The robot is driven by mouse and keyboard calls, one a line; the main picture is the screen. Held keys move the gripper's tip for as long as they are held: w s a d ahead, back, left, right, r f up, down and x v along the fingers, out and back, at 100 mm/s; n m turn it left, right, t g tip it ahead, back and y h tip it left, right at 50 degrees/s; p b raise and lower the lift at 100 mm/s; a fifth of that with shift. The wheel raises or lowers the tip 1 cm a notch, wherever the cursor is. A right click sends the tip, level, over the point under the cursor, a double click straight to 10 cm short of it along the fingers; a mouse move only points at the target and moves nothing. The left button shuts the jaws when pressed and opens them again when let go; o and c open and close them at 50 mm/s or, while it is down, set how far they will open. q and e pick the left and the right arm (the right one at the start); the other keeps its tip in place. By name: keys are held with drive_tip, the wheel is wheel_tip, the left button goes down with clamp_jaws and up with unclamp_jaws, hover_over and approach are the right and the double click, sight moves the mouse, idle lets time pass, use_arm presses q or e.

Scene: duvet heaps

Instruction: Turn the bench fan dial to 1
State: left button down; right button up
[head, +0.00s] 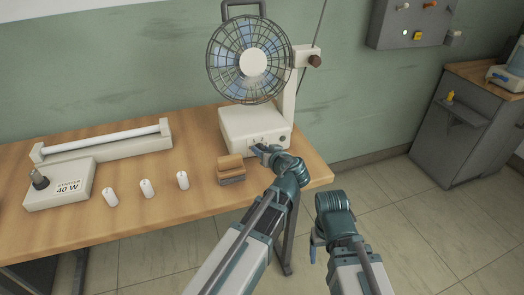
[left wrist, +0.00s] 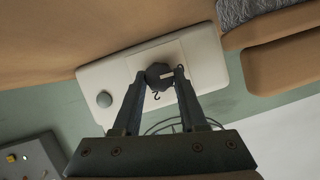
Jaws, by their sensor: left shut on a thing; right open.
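The bench fan (head: 252,62) stands on the wooden bench, with a round wire guard and a cream base (head: 240,122). Its dark dial (left wrist: 158,74) sits on the base front, seen in the left wrist view, with a pale pointer mark toward the right. A printed 2 shows just below the dial; other markings are partly hidden by the fingers. My left gripper (left wrist: 160,78) is shut on the dial, one finger on each side; in the head view its hand (head: 264,152) hides the dial. My right gripper (head: 316,246) is open and empty, low in front of the bench.
A tan block (head: 230,162) on a grey block lies left of my left gripper. Several white cylinders (head: 146,188), a starter box (head: 62,186) and a tube lamp (head: 105,146) are further left. A grey cabinet (head: 450,130) stands right, past open floor.

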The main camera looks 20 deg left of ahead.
use_arm(q)
drive_tip(key=shift+w+d+f+m+g+y+b, duration=0.15)
drive_tip(key=shift+m+y+b, duration=0.15)
drive_tip(key=shift+m, duration=0.2)
drive_tip(key=shift+s+f+m+g+y+b, duration=0.15)
drive_tip(key=shift+m+y+b, duration=0.1)
drive_tip(key=shift+m, duration=0.25)
drive_tip(key=shift+w+d+m+y+b, duration=0.15)
drive_tip(key=shift+m+y+b, duration=0.5)
drive_tip(key=shift+m, duration=0.35)
drive_tip(key=m+y+b, duration=0.1)
drive_tip(key=m+b, duration=0.1)
drive_tip(key=m, duration=0.1)
drive_tip(key=shift+f+y+b, duration=0.1)
drive_tip(key=shift+y+b, duration=0.25)
drive_tip(key=shift+y, duration=0.05)
drive_tip(key=shift+m+b, duration=0.35)
drive_tip(key=shift+m, duration=0.15)
drive_tip(key=shift+y, duration=0.3)
drive_tip(key=shift+c, duration=2.2)
unclamp_jaws()
